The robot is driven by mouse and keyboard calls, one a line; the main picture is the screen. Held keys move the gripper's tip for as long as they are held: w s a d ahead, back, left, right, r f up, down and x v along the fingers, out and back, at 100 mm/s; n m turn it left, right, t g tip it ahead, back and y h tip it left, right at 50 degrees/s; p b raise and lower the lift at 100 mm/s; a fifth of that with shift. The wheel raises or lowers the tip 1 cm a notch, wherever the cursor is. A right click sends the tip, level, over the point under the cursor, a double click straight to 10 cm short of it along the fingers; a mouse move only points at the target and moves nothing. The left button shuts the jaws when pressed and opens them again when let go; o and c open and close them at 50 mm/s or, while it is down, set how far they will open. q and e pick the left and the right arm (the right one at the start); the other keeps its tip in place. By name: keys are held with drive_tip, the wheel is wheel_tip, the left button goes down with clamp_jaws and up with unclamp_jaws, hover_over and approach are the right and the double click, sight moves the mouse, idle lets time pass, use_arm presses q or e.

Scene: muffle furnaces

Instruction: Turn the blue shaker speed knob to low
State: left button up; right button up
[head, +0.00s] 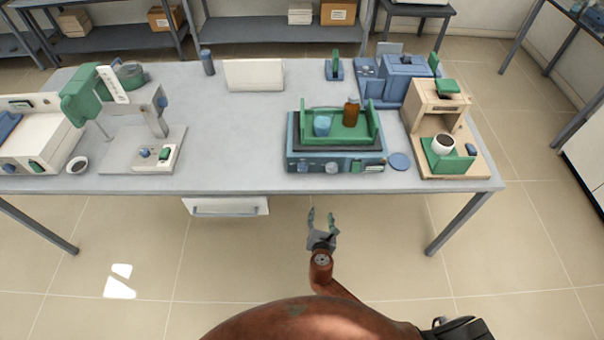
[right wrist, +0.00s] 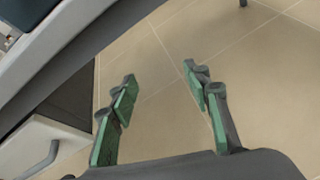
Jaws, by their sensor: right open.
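The blue shaker (head: 290,158) stands at the table's front edge, right of the middle. A green tray (head: 338,139) on it holds a blue beaker (head: 321,125) and a brown bottle (head: 351,112). Its front panel has small round knobs, one (head: 305,166) at the left and one (head: 357,167) at the right. I cannot tell which sets speed or where they point. My right gripper (head: 321,214) is open and empty, in front of the table edge and apart from the shaker. Its green-padded fingers stand apart in the right wrist view (right wrist: 160,79). My left gripper is out of view.
A white drawer (head: 226,207) hangs under the table. A stand device (head: 130,160) is at left. Table left of the shaker is clear.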

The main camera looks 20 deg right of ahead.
drive_tip(key=w+a+r+n+t, duration=0.1)
drive_tip(key=a+r+n+t, duration=0.1)
drive_tip(key=r, duration=0.4)
drive_tip(key=w+a+r+n+t, duration=0.1)
drive_tip(key=w+r, duration=0.1)
drive_tip(key=r, duration=0.4)
drive_tip(key=n+t, duration=0.1)
drive_tip(key=n, duration=0.2)
approach(302, 170)
drive_tip(key=w, duration=0.1)
drive_tip(key=shift+n+t, duration=0.3)
drive_tip(key=shift+t, duration=0.1)
drive_tip(key=x, duration=0.2)
drive_tip(key=b+x, duration=0.1)
drive_tip(key=x, duration=0.3)
drive_tip(key=shift+w+d+f+b, duration=0.25)
drive_tip(key=shift+w+f+b, duration=0.05)
drive_tip(key=shift+f, duration=0.1)
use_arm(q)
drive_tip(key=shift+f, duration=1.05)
use_arm(e)
drive_tip(key=shift+w+d, duration=0.25)
drive_tip(key=shift+w, duration=0.35)
drive_tip(key=shift+c, duration=0.4)
drive_tip(key=c, duration=1.1)
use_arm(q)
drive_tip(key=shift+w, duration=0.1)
use_arm(e)
drive_tip(key=shift+o, duration=0.2)
